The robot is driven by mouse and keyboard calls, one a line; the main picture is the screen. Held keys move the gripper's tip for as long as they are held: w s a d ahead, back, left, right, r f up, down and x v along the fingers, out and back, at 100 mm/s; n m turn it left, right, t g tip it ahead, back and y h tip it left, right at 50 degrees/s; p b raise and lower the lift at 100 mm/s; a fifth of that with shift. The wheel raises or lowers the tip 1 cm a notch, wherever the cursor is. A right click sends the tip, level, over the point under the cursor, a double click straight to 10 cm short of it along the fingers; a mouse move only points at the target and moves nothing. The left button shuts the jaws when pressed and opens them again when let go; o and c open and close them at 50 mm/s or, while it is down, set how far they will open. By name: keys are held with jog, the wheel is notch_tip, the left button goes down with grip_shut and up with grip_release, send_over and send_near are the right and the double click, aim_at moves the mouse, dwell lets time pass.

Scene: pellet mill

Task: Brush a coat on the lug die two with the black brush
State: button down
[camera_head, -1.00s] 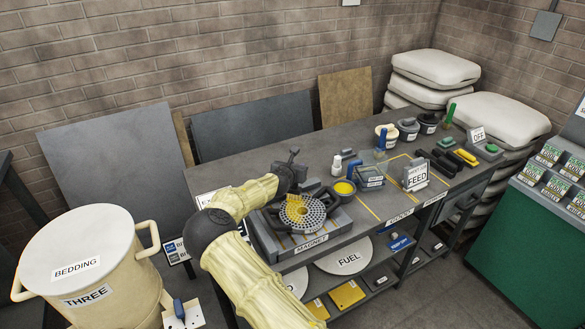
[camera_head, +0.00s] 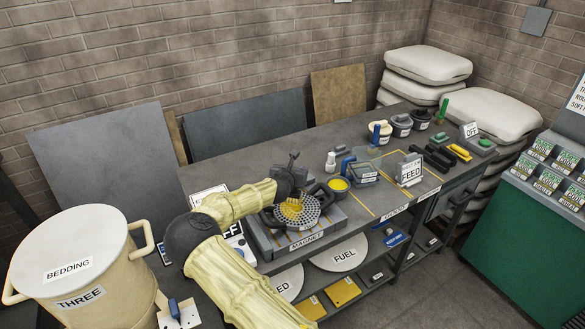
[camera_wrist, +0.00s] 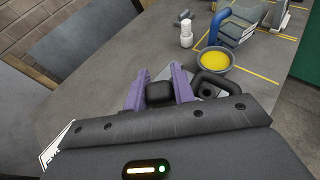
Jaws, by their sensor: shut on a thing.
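The perforated grey die (camera_head: 312,214), with dark lug handles at its sides, lies flat on the block labelled MAGNET (camera_head: 315,236). Part of its face is yellow; the rest is bare grey. My gripper (camera_head: 293,168) is above the die's far side; in the wrist view its purple jaws (camera_wrist: 159,92) are shut on a black block, the black brush's handle (camera_wrist: 159,94). The brush's bristles are hidden, so I cannot tell whether they touch the die. A dark lug handle (camera_wrist: 214,84) shows beside the jaws. A grey cup of yellow coating (camera_head: 338,187) stands just right of the die.
Several pots (camera_head: 401,126) line the back. Bare bench (camera_head: 235,150) lies behind the die.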

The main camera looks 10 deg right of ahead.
jog(key=s+d+b, duration=0.1)
jog(key=s+d, duration=0.1)
jog(key=s, duration=0.6)
jog(key=shift+s+d, duration=0.25)
jog(key=shift+d, duration=0.1)
dwell(0.6)
jog(key=shift+d, duration=0.15)
jog(key=d, duration=0.2)
jog(key=w+d, duration=0.1)
jog(key=shift+w+d, duration=0.2)
jog(key=shift+d, duration=0.15)
dwell(0.4)
jog(key=w+a+p, duration=0.1)
jog(key=w+a, duration=0.3)
jog(key=w, duration=0.8)
dwell(1.4)
jog(key=shift+s+f, duration=0.1)
